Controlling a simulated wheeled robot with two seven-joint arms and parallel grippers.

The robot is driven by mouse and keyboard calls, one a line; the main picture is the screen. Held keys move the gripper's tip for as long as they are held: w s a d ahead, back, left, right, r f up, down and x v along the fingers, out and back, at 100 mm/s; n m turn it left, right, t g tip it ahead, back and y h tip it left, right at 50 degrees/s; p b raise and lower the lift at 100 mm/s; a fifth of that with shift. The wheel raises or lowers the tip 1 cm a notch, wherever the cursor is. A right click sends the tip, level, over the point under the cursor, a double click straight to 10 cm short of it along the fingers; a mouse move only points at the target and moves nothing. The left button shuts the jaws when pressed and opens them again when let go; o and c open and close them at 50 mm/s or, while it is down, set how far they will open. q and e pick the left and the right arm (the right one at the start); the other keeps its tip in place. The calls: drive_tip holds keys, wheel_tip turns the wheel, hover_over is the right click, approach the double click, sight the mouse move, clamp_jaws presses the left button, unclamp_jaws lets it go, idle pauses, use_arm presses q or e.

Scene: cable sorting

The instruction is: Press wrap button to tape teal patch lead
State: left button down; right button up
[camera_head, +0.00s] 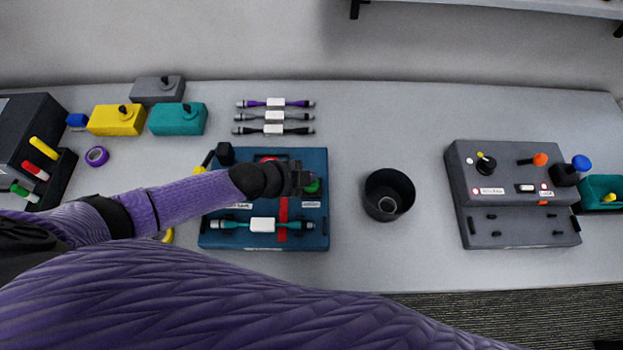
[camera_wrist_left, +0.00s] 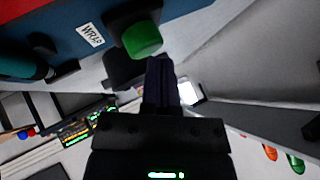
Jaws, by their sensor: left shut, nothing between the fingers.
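The blue wrap station (camera_head: 318,235) sits on the table left of centre. The teal patch lead (camera_head: 292,224) with a white sleeve lies across its front part, over a red strip (camera_head: 283,208). The green button (camera_head: 314,187) is at the station's right side, partly covered by my left gripper (camera_head: 303,180). In the left wrist view the green button (camera_wrist_left: 141,39) is beside a WRAP label (camera_wrist_left: 90,35). The shut, empty fingers (camera_wrist_left: 162,75) appear just beside the button; I cannot tell whether they touch. A teal connector (camera_wrist_left: 20,66) shows at left. My right gripper is out of view.
A black cup (camera_head: 389,195) stands right of the station, and a grey control box (camera_head: 510,215) farther right. Several leads (camera_head: 275,116) lie behind the station. Yellow (camera_head: 116,122), teal (camera_head: 178,121) and grey boxes stand back left. Bare table separates the cup and control box.

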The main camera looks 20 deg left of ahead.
use_arm(q)
drive_tip(key=shift+f, duration=0.1)
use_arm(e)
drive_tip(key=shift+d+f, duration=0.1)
use_arm(q)
drive_tip(key=shift+f, duration=0.1)
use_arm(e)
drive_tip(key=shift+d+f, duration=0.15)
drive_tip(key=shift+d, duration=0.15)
use_arm(q)
drive_tip(key=shift+f+b, duration=0.25)
drive_tip(key=shift+b, duration=0.15)
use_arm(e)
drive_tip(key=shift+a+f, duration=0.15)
use_arm(q)
drive_tip(key=shift+r, duration=0.1)
drive_tip(key=shift+r+p, duration=1.1)
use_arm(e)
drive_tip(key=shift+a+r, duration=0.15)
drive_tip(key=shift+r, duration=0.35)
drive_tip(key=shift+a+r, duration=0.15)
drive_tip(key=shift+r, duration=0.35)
use_arm(q)
drive_tip(key=shift+f, duration=0.1)
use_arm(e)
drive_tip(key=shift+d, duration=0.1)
